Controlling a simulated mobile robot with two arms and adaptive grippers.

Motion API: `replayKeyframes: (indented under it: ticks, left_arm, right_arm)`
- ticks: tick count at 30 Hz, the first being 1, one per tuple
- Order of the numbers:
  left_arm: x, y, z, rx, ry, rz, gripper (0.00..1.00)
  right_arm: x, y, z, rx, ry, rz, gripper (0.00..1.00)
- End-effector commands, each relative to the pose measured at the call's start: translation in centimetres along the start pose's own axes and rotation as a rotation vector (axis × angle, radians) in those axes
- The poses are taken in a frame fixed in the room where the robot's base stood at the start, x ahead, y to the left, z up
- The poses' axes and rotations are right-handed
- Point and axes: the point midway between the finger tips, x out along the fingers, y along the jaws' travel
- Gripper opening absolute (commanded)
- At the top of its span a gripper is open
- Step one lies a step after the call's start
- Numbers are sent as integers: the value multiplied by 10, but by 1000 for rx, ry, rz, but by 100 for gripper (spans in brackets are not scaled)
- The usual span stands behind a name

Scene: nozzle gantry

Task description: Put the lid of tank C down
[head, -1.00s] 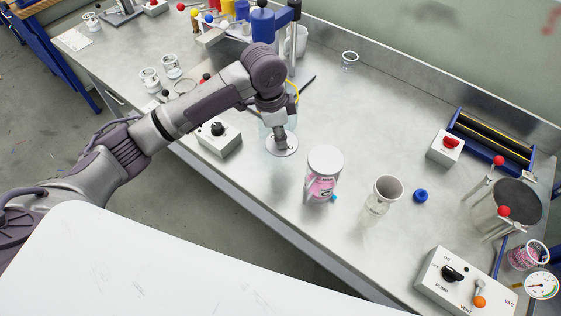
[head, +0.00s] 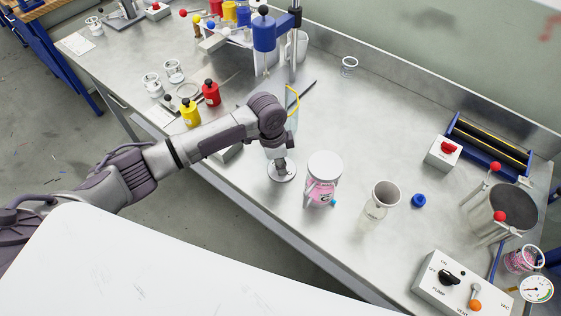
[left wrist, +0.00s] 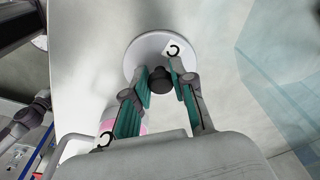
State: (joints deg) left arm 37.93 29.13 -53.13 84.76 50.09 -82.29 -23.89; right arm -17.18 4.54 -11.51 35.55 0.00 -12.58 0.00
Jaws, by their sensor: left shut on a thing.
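The lid of tank C is a pale round disc (head: 282,175) with a black knob. In the left wrist view the lid (left wrist: 150,48) carries a white tag with a C. My left gripper (left wrist: 161,80) is shut on the knob, with a finger on each side; in the head view the gripper (head: 280,160) points down at the lid. The lid is low over the bench, near its front edge; I cannot tell whether it touches. Tank C (head: 322,185), with pink contents and a C label, stands just right of the lid.
A clear cup-topped vessel (head: 376,205) and a blue cap (head: 418,201) are right of tank C. A pump box (head: 450,280) sits at front right. The bench (head: 385,130) behind tank C is mostly clear.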

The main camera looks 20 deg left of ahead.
Motion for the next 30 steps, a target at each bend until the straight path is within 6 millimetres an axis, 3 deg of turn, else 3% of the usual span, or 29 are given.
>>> replayKeyframes:
  ticks: [2,3,7,16,20,30]
  left_arm:
    - [2,0,0,0,0,0,0]
    - [3,0,0,0,1,0,28]
    - [2,0,0,0,0,0,50]
    - [1,0,0,-1,0,0,50]
    - [-8,-1,0,0,1,-2,50]
    - [-77,-2,-1,1,4,-4,50]
  right_arm:
    - [1,1,0,0,0,1,40]
    - [0,1,0,0,0,1,40]
    - [0,1,0,0,0,2,40]
    - [0,2,0,0,0,2,40]
    - [1,2,0,0,0,2,40]
    - [10,2,1,1,-1,2,40]
